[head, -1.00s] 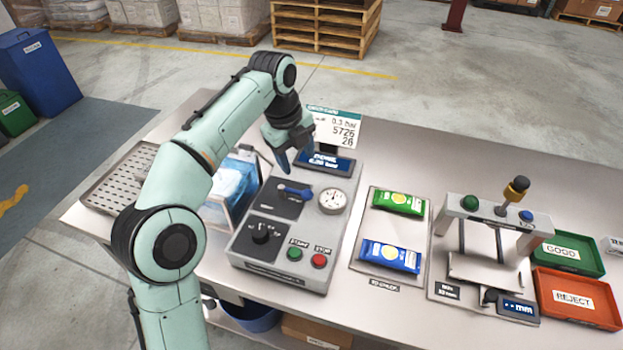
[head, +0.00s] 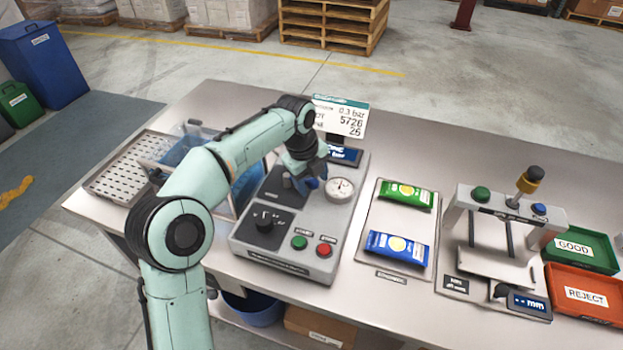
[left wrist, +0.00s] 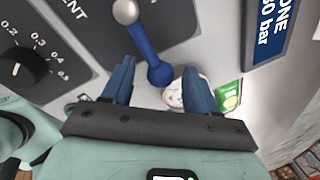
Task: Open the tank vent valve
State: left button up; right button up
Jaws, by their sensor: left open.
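The tank vent valve has a blue lever (left wrist: 148,48) with a grey pivot, on a dark panel marked "...ENT" in the left wrist view. In the head view my gripper hides most of the lever. My left gripper (head: 308,186) is over the upper part of the grey control box (head: 288,266). In the left wrist view the left gripper (left wrist: 158,68) is open, with one blue finger on each side of the lever's rounded end. I cannot tell whether a finger touches it. My right gripper is not in view.
The box also carries a round gauge (head: 340,189), a black knob (head: 265,220), a green button (head: 299,242) and a red button (head: 324,250). A display (head: 345,155) stands behind. Green (head: 405,195) and blue (head: 397,248) packets lie to the right. A perforated tray (head: 118,172) is at left.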

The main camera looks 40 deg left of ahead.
pick_arm(q)
grip_shut()
